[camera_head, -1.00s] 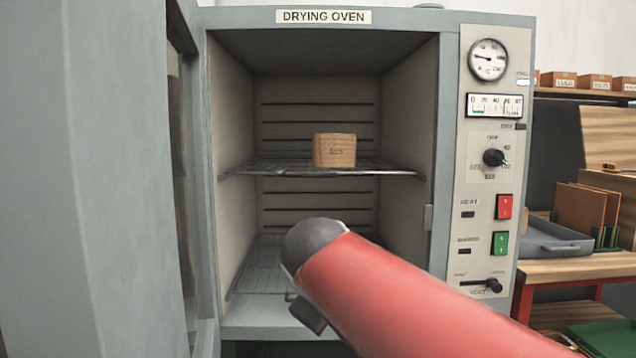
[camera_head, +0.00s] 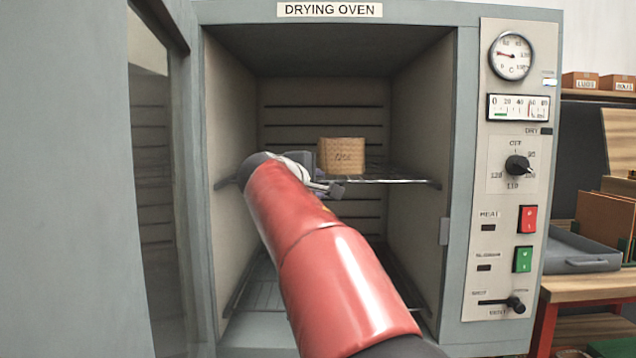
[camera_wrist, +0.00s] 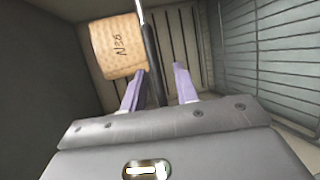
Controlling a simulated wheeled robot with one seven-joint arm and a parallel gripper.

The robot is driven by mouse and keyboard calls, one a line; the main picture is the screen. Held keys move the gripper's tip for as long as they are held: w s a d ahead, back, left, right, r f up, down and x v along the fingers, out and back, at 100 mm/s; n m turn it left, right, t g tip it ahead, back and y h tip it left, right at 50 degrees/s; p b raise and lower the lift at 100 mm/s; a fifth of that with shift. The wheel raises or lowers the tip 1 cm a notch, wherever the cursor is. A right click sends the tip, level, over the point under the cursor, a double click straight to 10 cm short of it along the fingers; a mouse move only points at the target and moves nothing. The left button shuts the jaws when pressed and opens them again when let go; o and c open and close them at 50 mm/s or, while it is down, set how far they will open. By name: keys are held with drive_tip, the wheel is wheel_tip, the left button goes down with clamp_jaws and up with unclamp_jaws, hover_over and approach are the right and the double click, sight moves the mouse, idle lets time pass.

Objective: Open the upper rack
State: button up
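The upper rack (camera_head: 400,181) is a thin wire shelf inside the drying oven, with a tan block marked with writing (camera_head: 342,156) on it. In the wrist view the rack shows nearly edge-on as a dark upright bar (camera_wrist: 149,40), with the block (camera_wrist: 118,46) at its left. My gripper (camera_wrist: 160,75) has its two purple fingers apart, and the rack's edge runs into the gap between them, closer to the left finger. Contact cannot be told. In the head view my red arm reaches into the oven and hides the fingertips and part of the rack's front edge.
The oven door (camera_head: 70,180) stands open at the left. A lower rack (camera_head: 262,296) lies below, partly behind my arm. The control panel (camera_head: 512,170) is at the right of the opening. A grey tray (camera_head: 585,255) sits on a bench farther right.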

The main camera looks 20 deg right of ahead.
drive_tip(key=shift+w+d+f, duration=0.1)
drive_tip(key=shift+w+d, duration=0.2)
clamp_jaws()
drive_tip(key=shift+f, duration=0.1)
